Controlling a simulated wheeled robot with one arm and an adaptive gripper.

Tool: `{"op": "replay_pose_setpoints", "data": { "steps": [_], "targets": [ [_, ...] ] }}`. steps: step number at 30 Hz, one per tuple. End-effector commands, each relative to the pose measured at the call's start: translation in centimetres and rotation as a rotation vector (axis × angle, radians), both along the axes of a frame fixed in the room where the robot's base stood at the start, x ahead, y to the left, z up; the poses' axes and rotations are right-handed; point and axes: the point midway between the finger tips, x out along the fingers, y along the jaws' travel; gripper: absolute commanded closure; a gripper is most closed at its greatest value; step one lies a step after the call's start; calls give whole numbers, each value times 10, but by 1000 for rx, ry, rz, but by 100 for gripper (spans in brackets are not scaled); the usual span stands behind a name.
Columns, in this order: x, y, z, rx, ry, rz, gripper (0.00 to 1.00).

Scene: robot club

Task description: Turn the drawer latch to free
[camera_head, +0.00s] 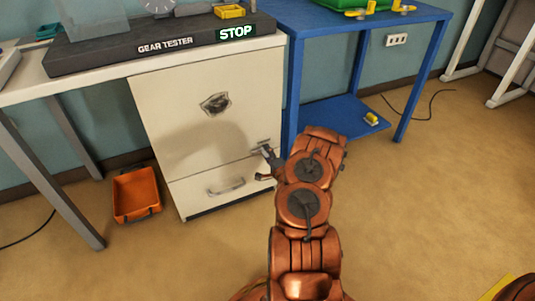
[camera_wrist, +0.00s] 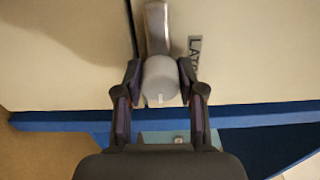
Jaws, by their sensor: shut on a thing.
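The drawer latch (camera_wrist: 157,30) is a grey metal lever with a round knob (camera_wrist: 161,82), on the pale cabinet front. Beside it is a label, partly readable as "LAT". My gripper (camera_wrist: 160,72) is shut on the latch, one finger on each side of the knob. In the head view my gripper (camera_head: 266,164) is at the cabinet's right edge, and it and my arm largely hide the latch. The drawer (camera_head: 207,190) is at the bottom of the cabinet, has a grey bar handle (camera_head: 226,187), and looks closed.
An orange bin (camera_head: 136,194) stands on the floor left of the cabinet (camera_head: 187,128). A blue table (camera_head: 346,17) with a low shelf stands to the right. A gear tester (camera_head: 165,42) showing "STOP" sits on top. The floor in front is open.

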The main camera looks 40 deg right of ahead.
Motion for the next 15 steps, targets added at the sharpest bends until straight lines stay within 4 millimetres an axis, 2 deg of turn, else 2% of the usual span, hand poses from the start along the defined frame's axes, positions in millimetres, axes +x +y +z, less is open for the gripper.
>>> {"op": "replay_pose_setpoints", "data": {
  "steps": [4,5,12,15],
  "targets": [
    [1,2,-1,1,2,5,96],
    [1,2,-1,1,2,5,60],
    [0,1,0,-1,1,2,36],
    [0,1,0,-1,0,1,36]
  ]
}}
